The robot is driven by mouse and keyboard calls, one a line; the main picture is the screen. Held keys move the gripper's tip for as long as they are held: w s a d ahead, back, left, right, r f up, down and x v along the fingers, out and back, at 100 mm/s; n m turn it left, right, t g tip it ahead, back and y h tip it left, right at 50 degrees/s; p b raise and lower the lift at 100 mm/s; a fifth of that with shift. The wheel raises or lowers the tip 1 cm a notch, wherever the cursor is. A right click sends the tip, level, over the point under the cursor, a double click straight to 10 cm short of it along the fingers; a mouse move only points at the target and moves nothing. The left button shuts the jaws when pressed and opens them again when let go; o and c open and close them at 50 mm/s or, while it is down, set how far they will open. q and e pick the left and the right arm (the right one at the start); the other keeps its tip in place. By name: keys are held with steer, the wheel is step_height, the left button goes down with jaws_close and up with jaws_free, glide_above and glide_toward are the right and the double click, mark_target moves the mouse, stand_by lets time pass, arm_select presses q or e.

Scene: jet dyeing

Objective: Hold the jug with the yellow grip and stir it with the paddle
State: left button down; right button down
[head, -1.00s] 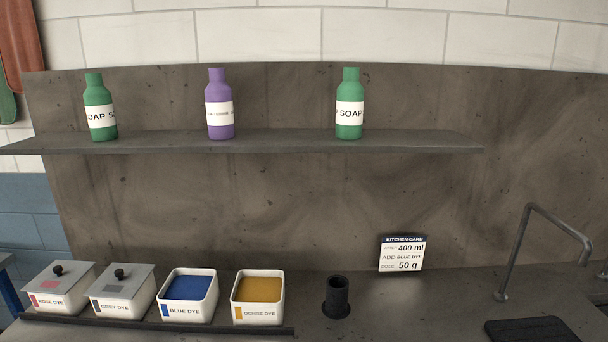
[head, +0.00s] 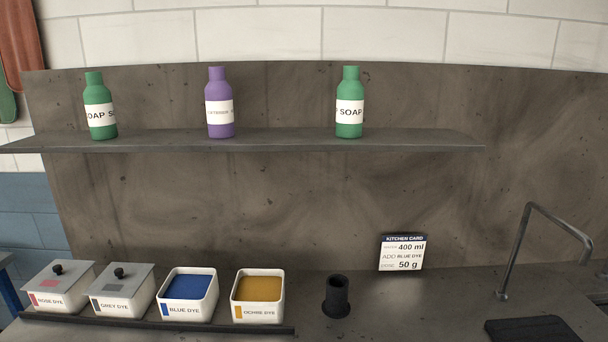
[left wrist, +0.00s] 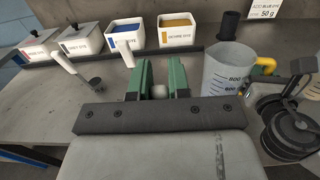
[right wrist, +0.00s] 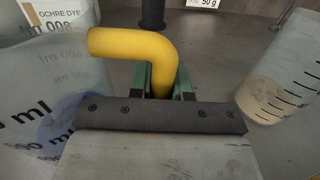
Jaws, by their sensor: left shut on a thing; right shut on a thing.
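The clear jug with black volume marks (left wrist: 222,72) stands right of my left gripper in the left wrist view. It fills the left side of the right wrist view (right wrist: 50,85), with a blue patch showing low through its wall. My right gripper (right wrist: 162,84) is shut on its yellow grip (right wrist: 140,45). The grip also shows behind the jug in the left wrist view (left wrist: 266,66). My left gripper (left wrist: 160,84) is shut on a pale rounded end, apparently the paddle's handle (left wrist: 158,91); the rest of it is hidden. Neither gripper shows in the head view.
A pale-handled dark scoop (left wrist: 90,80) lies left of my left gripper. Dye tubs stand behind: blue (head: 188,295) and ochre (head: 258,296) open, rose (head: 58,290) and grey (head: 122,291) lidded. A black cup (head: 337,296) stands nearby. Another marked clear vessel (right wrist: 285,75) is right of my right gripper.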

stand_by(0.4)
arm_select(q)
steer(key=w+a+r, duration=0.2)
steer(key=w+r, duration=0.4)
steer(key=r, duration=0.4)
steer(key=w+d+r+m+g+h, duration=0.1)
steer(key=w+d+r+m+h, duration=0.2)
steer(key=r, duration=0.5)
steer(key=w+d+r+m+h, duration=0.15)
steer(key=d+r+h, duration=0.25)
steer(key=r, duration=0.4)
steer(key=w+d+f+m+g+h, duration=0.15)
steer(key=w+d, duration=0.35)
steer(key=d, duration=0.5)
step_height(320, 180, down, 20)
steer(key=shift+w+d, duration=0.2)
steer(key=shift+f+h, duration=0.1)
steer(key=shift+h, duration=0.15)
steer(key=shift+s, duration=0.15)
